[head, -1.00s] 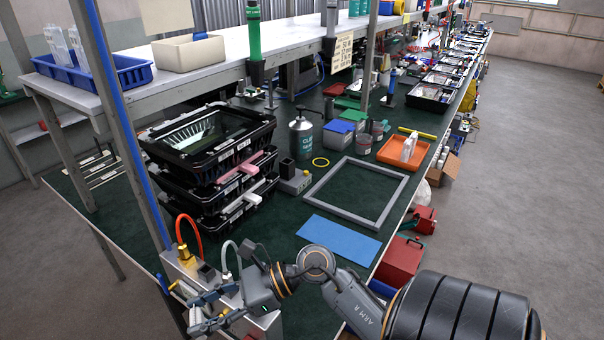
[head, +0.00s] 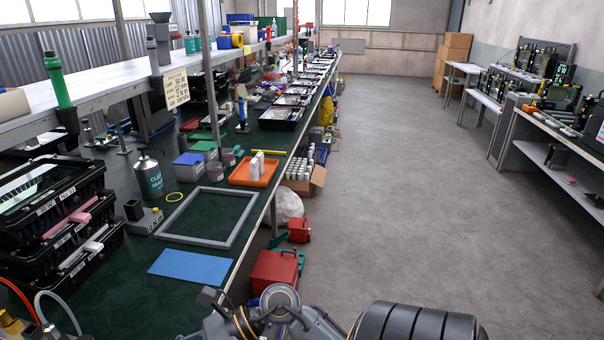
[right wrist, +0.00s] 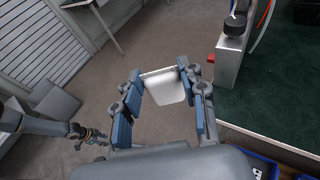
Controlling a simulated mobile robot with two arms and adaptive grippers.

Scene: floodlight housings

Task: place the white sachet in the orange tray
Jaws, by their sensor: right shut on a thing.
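The white sachet (right wrist: 166,88) is between the blue-grey fingers of my right gripper (right wrist: 166,75) in the right wrist view. The gripper is shut on it, over grey floor beside the bench. The orange tray (head: 245,179) lies on the green bench top in the head view, near its right edge. White bottles (head: 255,164) stand in it. In the head view my right arm shows at the bottom, but its gripper is out of frame. My left gripper (right wrist: 92,136) appears small and dark at the left of the right wrist view; its jaws are unclear.
A grey square frame (head: 212,240) and a blue mat (head: 190,267) lie on the bench in front of the tray. Stacked black housings (head: 50,215) stand at left. Red boxes (head: 275,272) and a carton (head: 305,183) are beside the bench. Open floor lies right.

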